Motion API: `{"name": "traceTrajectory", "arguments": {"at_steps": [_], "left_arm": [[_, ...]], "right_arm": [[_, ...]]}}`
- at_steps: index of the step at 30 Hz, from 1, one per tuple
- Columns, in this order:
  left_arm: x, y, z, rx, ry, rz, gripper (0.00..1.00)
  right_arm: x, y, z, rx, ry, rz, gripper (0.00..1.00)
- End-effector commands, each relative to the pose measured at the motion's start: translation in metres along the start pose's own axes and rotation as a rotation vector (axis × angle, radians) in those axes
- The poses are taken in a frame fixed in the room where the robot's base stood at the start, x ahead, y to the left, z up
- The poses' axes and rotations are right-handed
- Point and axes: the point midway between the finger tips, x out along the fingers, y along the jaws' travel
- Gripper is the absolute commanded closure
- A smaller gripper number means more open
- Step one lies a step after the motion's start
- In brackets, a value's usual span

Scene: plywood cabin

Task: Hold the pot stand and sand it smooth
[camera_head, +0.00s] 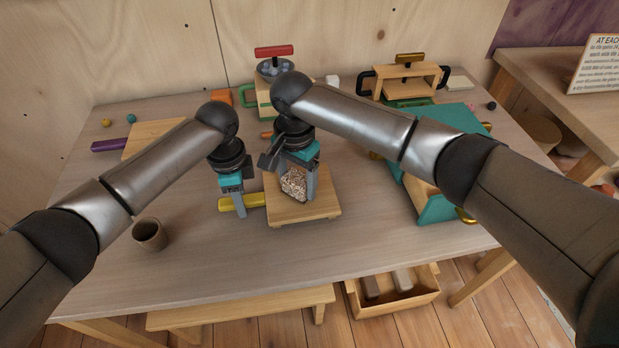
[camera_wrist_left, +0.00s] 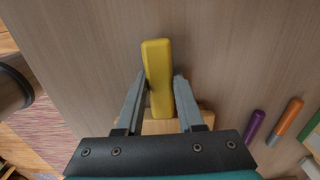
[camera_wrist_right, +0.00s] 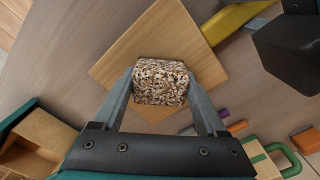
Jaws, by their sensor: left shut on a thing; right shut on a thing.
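The pot stand (camera_head: 312,211) is a square light wooden board on short feet, lying on the table in the head view. A yellow handle (camera_head: 257,200) sticks out from its left side. My left gripper (camera_head: 240,208) is shut on this handle; the left wrist view shows the yellow handle (camera_wrist_left: 157,62) between the fingers. My right gripper (camera_wrist_right: 160,84) is shut on a speckled, gritty block (camera_wrist_right: 160,70) over the board. The block also shows in the head view (camera_head: 294,184). Whether the block touches the board is hard to tell.
A dark cup (camera_head: 150,235) stands at the front left. A teal box (camera_head: 438,209) stands right of the pot stand. A green-handled object with a red top (camera_head: 274,51) and a wooden frame device (camera_head: 408,79) stand behind. The front table strip is clear.

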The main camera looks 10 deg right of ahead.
Motion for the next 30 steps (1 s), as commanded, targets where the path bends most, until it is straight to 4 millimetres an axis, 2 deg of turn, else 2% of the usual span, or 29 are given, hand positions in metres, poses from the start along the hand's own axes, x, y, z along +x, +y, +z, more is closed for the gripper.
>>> {"name": "traceTrajectory", "arguments": {"at_steps": [8, 11, 30], "left_arm": [[0.000, 0.000, 0.000, 0.000, 0.000, 0.001, 1.00], [0.000, 0.000, 0.000, 0.000, 0.000, 0.001, 1.00], [0.000, 0.000, 0.000, 0.000, 0.000, 0.000, 1.00]], "right_arm": [[0.000, -0.018, 0.020, -0.002, -0.002, -0.001, 0.78], [0.000, -0.025, 0.011, 0.001, 0.001, 0.000, 0.78], [0.001, 0.018, -0.032, 0.001, 0.000, 0.001, 0.78]]}}
